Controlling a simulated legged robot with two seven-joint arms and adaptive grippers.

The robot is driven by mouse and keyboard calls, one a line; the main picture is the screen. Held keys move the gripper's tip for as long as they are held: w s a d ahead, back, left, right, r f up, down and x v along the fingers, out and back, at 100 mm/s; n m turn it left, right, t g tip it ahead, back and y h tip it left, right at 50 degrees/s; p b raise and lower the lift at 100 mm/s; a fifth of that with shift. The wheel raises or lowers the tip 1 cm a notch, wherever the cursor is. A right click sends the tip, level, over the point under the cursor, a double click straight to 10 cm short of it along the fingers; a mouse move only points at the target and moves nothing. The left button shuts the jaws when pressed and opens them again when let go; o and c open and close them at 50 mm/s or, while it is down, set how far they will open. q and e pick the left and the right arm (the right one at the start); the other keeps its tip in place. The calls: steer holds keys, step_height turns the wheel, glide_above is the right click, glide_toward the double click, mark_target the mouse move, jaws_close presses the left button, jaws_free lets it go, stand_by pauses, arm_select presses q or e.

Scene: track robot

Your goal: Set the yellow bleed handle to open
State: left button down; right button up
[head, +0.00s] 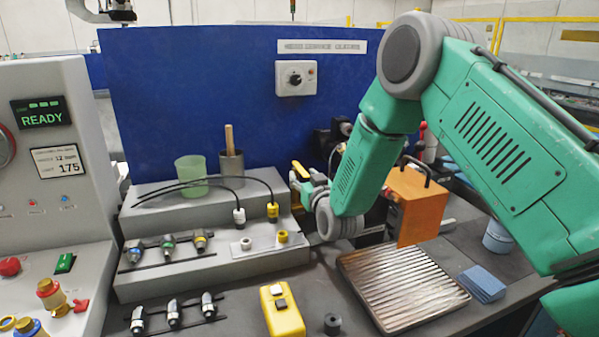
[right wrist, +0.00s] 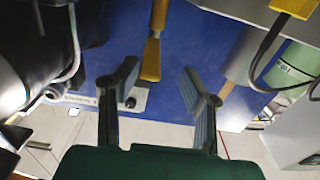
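The yellow bleed handle (head: 300,169) shows in the head view as a short yellow bar just beyond my right gripper (head: 307,184), which hides its mount. In the right wrist view the handle (right wrist: 151,58) is a long yellow lever. It lies ahead of my right gripper (right wrist: 160,70), between the two fingertips and closer to the left one. The fingers are apart with nothing held; contact with the handle cannot be told. My left gripper is not in view.
A blue panel (head: 240,90) with a dial box (head: 296,78) stands behind. A green cup (head: 191,174), a grey holder (head: 231,167) and black cables are left of the gripper.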

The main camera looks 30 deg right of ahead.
mark_target(302, 172)
steer(key=shift+w+d+f, duration=0.25)
steer(key=shift+w+d, duration=0.7)
steer(key=shift+w, duration=0.25)
steer(key=shift+w+d+f, duration=0.1)
steer(key=shift+d, duration=0.25)
steer(key=shift+a, duration=0.35)
steer(key=shift+c, duration=1.2)
steer(key=shift+a+r, duration=0.2)
jaws_close()
steer(key=shift+a, duration=0.2)
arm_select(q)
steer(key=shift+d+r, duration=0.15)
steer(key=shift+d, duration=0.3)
arm_select(e)
steer(key=shift+d, duration=0.15)
